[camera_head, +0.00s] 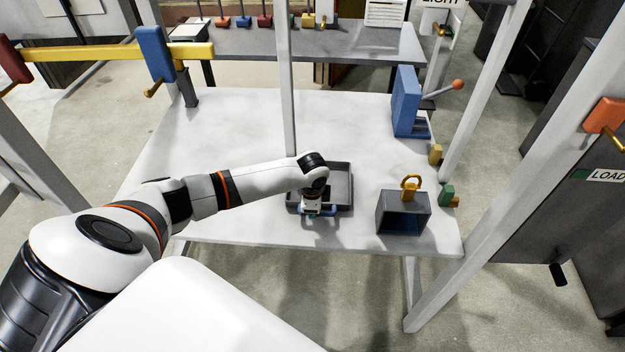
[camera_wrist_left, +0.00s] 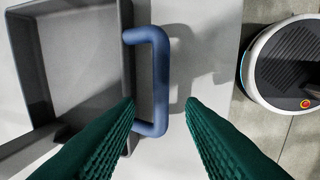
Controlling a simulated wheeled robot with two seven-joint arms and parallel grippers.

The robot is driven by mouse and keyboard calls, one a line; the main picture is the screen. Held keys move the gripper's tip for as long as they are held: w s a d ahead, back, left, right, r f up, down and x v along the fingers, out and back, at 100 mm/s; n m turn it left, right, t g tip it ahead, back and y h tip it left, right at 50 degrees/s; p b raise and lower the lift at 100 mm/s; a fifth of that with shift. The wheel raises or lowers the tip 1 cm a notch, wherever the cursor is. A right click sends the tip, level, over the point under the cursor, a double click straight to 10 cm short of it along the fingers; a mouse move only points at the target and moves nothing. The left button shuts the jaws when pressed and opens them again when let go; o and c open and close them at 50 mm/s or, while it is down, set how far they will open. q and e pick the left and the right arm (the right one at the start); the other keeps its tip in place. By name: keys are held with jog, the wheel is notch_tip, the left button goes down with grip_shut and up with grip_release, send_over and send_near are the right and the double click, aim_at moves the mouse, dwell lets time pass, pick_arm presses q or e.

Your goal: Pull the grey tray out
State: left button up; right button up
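The grey tray (camera_head: 346,168) is an open, shallow box lying on the white table, partly hidden by my left arm. It also shows at the left of the left wrist view (camera_wrist_left: 75,15). Its blue bar handle (camera_wrist_left: 161,75) sticks out from the near side; bits of it show in the head view (camera_head: 332,211). My left gripper (camera_head: 313,212) is over the handle. In the left wrist view its green fingers (camera_wrist_left: 159,103) are apart, with the handle bar lying between the tips in the picture. I see no firm contact. My right gripper is not in view.
A dark open-fronted box (camera_head: 403,226) with a yellow loop handle stands right of the tray. A thin white post (camera_head: 286,80) rises behind the tray. A blue block (camera_head: 405,103) stands at the back right. The table (camera_head: 215,130) is clear on the left.

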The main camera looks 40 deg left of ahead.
pick_arm(q)
notch_tip(320, 180, up, 9)
jog(key=s+d+b, duration=0.1)
jog(key=shift+s+r, duration=0.15)
jog(key=shift+s, duration=0.15)
